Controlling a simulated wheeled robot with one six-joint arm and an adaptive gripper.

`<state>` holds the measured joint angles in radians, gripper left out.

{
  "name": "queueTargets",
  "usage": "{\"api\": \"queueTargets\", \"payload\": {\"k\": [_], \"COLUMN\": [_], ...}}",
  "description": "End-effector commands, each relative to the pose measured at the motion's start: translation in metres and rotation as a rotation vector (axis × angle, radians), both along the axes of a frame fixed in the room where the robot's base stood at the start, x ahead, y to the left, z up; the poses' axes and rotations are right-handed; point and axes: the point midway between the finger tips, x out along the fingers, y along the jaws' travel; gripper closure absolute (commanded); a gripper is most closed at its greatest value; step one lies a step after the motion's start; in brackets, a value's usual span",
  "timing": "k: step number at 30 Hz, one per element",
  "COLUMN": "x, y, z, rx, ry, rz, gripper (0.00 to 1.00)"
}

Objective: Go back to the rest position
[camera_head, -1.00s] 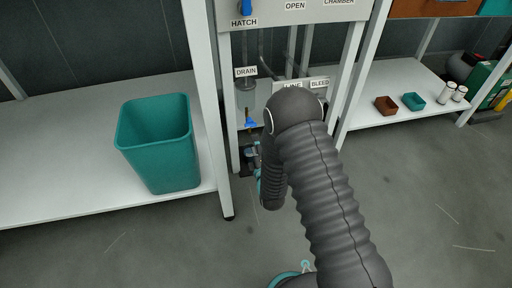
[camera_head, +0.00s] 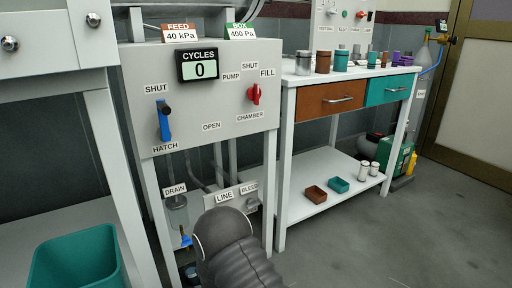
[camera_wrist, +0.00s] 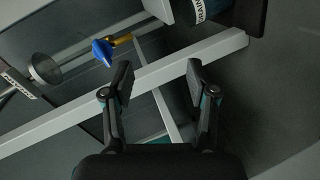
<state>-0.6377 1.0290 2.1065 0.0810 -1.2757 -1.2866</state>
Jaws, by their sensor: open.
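My gripper (camera_wrist: 158,85) shows in the wrist view with its two fingers well apart and nothing between them. A pale frame bar of the panel stand runs behind the fingers. A blue valve handle (camera_wrist: 103,52) on a yellow stem lies up and left of the left finger, apart from it. In the head view my arm rises at the bottom centre, in front of the lower part of the panel stand, and my gripper is hidden there. The blue drain valve handle (camera_head: 186,239) shows just left of my arm.
The control panel (camera_head: 220,125) has a blue hatch lever (camera_head: 164,121), a red knob (camera_head: 254,94) and a display reading 0. A teal bin (camera_head: 78,262) stands lower left. A workbench (camera_head: 297,160) with brown and teal drawers stands right. Open floor (camera_head: 400,225) lies at the right.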

Motion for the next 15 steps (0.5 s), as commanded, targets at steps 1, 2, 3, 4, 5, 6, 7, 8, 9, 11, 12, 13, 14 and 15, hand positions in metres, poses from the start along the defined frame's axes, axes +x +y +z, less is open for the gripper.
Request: {"api": "queueTargets", "payload": {"k": [1, 2, 3, 4, 5, 6, 7, 8, 9, 11, 12, 13, 14, 15], "x": [-0.008, -0.014, -0.024, -0.030, -0.036, -0.044, -0.049, -0.054, -0.060, -0.068, -0.074, -0.078, -0.081, -0.087], "y": [-0.005, -0.009, -0.014, -0.018, -0.021, -0.026, -0.029, -0.034, -0.040, -0.051, -0.059, -0.064, -0.070, -0.080], "z": [-0.019, -0.031, -0.046, -0.054, -0.060, -0.065, -0.067, -0.067, -0.064, -0.057, -0.050, -0.043, -0.035, -0.024], "rx": [0.000, -0.001, -0.002, -0.001, -0.001, 0.001, 0.002, 0.004, 0.009, 0.014, 0.020, 0.025, 0.031, 0.038], "ry": [0.106, 0.175, 0.267, 0.330, 0.391, 0.469, 0.525, 0.579, 0.646, 0.742, 0.802, 0.844, 0.885, 0.938], "rz": [-0.018, -0.032, -0.055, -0.073, -0.092, -0.122, -0.146, -0.173, -0.212, -0.275, -0.320, -0.355, -0.391, -0.442], "gripper": [0.42, 0.42, 0.42, 0.42, 0.42, 0.42, 0.42, 0.42, 0.42, 0.42, 0.42, 0.42, 0.42, 0.42]}}
